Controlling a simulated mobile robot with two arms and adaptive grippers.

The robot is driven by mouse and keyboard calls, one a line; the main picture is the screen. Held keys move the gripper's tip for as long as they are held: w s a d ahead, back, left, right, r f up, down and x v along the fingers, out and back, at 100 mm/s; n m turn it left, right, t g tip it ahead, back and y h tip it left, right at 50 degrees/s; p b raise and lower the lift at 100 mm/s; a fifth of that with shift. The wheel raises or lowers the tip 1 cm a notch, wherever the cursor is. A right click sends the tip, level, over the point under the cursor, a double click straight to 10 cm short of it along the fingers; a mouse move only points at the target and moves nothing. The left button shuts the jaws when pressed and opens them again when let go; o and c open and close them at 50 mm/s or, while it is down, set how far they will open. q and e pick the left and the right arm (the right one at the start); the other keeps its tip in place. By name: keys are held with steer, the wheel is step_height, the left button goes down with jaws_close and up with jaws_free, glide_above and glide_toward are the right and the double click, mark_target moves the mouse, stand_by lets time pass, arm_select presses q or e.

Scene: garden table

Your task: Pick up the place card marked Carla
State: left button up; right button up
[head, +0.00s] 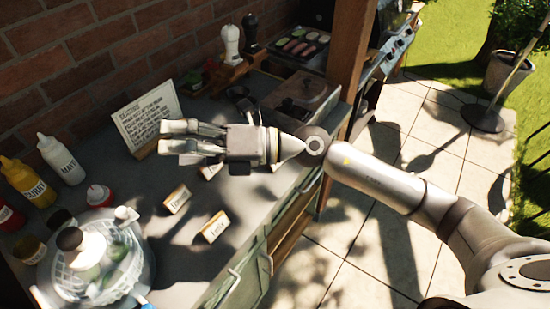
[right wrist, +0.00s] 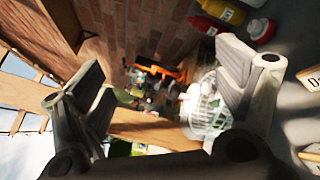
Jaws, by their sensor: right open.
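Several small white place cards on wooden bases stand on the grey counter. One place card (head: 177,200) and another place card (head: 214,228) are in the open; their names are too small to read surely. My right gripper (head: 163,138) is open and empty above the counter, pointing left, in front of a white lettered sign (head: 146,112). In the right wrist view, a card starting with D (right wrist: 311,77) shows at the right edge. My left gripper is not in view.
A glass bowl with a white basket (head: 90,270) and sauce bottles (head: 62,160) stand at the left. A lidded box (head: 300,95), pepper mills (head: 230,43) and a grill tray (head: 300,45) are at the back. A brick wall borders the counter.

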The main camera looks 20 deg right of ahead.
steer(key=w+d+f+n+g+h, duration=0.25)
steer(key=d+f+h, duration=0.2)
steer(key=f, duration=0.25)
steer(key=w+d+f+t+h, duration=0.1)
steer(key=w+d+f+h, duration=0.1)
steer(key=d+h, duration=0.3)
steer(key=w+d+f+n+h, duration=0.1)
steer(key=w+d+f+h, duration=0.1)
steer(key=d, duration=0.6)
steer(key=w+d+f+t+h, duration=0.1)
steer(key=w+d+f+h, duration=0.1)
steer(key=w+d+h, duration=0.3)
steer(key=shift+g+y, duration=0.35)
steer(key=shift+y, duration=0.1)
steer(key=f, duration=0.2)
steer(key=s+f+p, duration=0.1)
steer(key=f, duration=0.1)
steer(key=shift+d+f, duration=0.15)
steer(key=p+x, duration=0.2)
steer(key=x, duration=0.1)
steer(key=p+x, duration=0.1)
steer(key=x, duration=0.1)
steer(key=shift+w+a, duration=0.1)
steer(key=shift+a, duration=0.2)
steer(key=shift+w+f, duration=0.15)
steer(key=shift+f, duration=0.2)
steer(key=c, duration=1)
